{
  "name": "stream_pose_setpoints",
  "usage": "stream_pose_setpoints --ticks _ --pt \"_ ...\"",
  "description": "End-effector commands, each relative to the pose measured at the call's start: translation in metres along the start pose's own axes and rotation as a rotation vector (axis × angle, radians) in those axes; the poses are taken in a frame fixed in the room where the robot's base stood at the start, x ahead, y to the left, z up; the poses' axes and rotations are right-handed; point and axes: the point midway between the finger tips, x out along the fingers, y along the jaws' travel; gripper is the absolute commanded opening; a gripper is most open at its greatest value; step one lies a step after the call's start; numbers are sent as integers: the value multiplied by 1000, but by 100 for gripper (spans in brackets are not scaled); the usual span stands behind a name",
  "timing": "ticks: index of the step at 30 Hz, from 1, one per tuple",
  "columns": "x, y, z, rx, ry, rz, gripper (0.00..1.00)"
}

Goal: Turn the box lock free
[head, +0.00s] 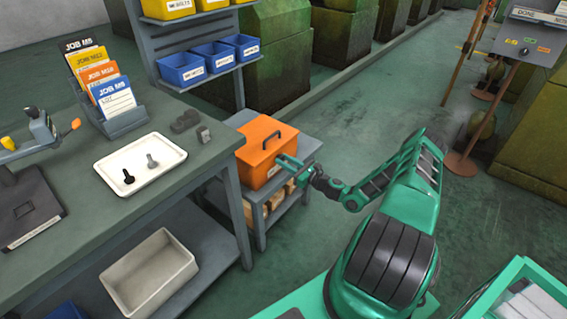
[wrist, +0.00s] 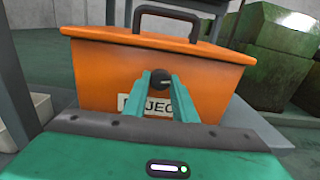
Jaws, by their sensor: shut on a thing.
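The orange box (head: 263,148) stands on a small grey stand at the end of the workbench. It has a dark handle on its lid, and in the wrist view the box (wrist: 105,75) shows a partly covered label on its front. The lock, a dark round knob (wrist: 160,80), sits at the upper middle of that front face. My gripper (wrist: 159,84) has its two green fingers shut on the knob, one on each side. In the head view my gripper (head: 285,164) reaches the box's right-hand front side, and the knob is hidden there.
The workbench on the left carries a white tray (head: 108,165) with two bolts, a rack of job cards (head: 112,100) and small dark parts. A beige bin (head: 150,275) sits on the lower shelf. Green machines (head: 275,60) stand behind. The floor right of the stand is clear.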

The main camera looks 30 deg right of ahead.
Motion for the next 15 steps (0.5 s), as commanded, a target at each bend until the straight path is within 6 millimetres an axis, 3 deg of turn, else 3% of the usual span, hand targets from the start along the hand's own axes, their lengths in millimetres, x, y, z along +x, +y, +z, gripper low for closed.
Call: stream_pose_setpoints --ticks 15 --pt "0 -1 -1 -478 -14 2 2"
